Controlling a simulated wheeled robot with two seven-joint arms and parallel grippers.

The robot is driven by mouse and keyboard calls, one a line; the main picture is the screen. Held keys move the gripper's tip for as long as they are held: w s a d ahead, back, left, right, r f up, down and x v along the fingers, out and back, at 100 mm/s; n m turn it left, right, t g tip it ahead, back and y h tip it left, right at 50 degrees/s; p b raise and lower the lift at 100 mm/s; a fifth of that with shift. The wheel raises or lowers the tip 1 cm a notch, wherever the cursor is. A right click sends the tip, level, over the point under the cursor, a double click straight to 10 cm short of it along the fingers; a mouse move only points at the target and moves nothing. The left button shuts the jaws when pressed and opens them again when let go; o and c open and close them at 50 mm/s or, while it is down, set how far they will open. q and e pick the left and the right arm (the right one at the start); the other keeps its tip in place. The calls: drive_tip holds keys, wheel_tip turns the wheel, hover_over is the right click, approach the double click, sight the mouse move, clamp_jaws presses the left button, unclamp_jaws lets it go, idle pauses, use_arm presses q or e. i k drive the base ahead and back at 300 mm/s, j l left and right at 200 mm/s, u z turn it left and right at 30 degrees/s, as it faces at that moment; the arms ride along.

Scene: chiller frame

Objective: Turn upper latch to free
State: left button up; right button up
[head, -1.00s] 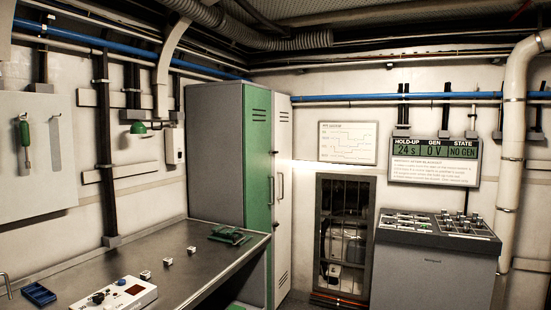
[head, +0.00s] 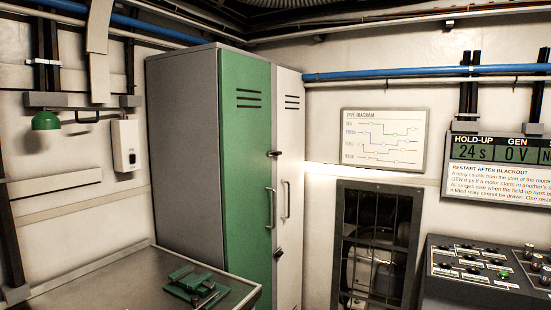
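A tall locker with a green door (head: 247,170) and a grey side stands near the middle of the head view. The upper latch (head: 274,154) is a small dark piece high on the door's right edge. A similar lower latch (head: 278,253) sits low on the same edge. A vertical bar handle (head: 271,205) is between them on the green door. The door looks closed. The latches are too small to tell their exact turn. Neither of my grippers is in view.
A white door (head: 288,190) with its own handle adjoins on the right. A metal workbench (head: 110,285) with a green tool (head: 196,284) stands in front at left. A dark barred opening (head: 375,240) and a control console (head: 480,275) are at right.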

sight(276, 153)
drive_tip(key=i+l+z, duration=0.2)
drive_tip(key=i+z, duration=0.15)
drive_tip(key=z, duration=0.15)
drive_tip(key=i+z, duration=0.5)
drive_tip(key=k, duration=0.1)
